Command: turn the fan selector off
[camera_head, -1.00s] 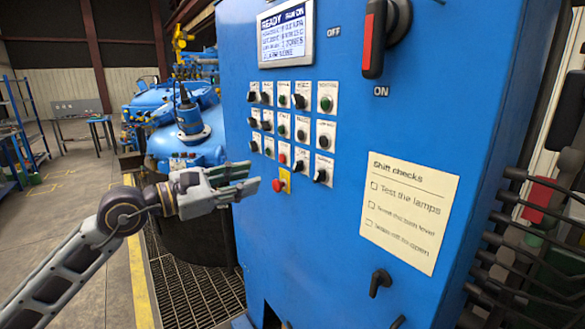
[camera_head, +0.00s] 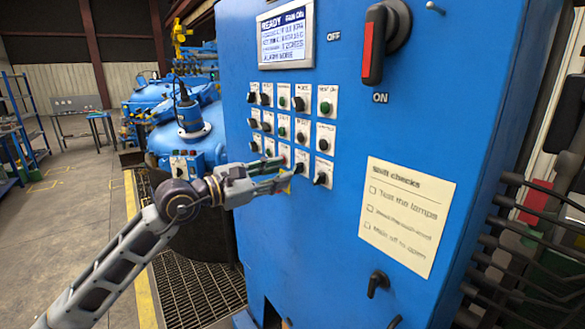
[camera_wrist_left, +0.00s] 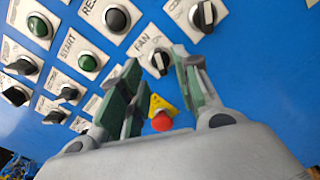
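The fan selector is a small black knob on a white plate labelled FAN, on the blue cabinet front. In the left wrist view the knob (camera_wrist_left: 158,64) shows between my fingertips, seemingly just beyond them. In the head view its plate (camera_head: 302,157) is in the bottom row of controls, partly covered by my fingers. My left gripper (camera_head: 285,176) is at the panel with its fingers apart; in the wrist view the gripper (camera_wrist_left: 160,70) has nothing visibly clamped. I cannot tell whether a finger touches the knob. My right gripper is out of view.
A red stop button (camera_wrist_left: 161,121) on a yellow plate sits close below the fan knob. Another black selector (camera_wrist_left: 205,15) and a dark RESET button (camera_wrist_left: 116,18) are near. The display (camera_head: 286,35) appears to read READY, FAN ON. A large switch handle (camera_head: 375,45) is higher up.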

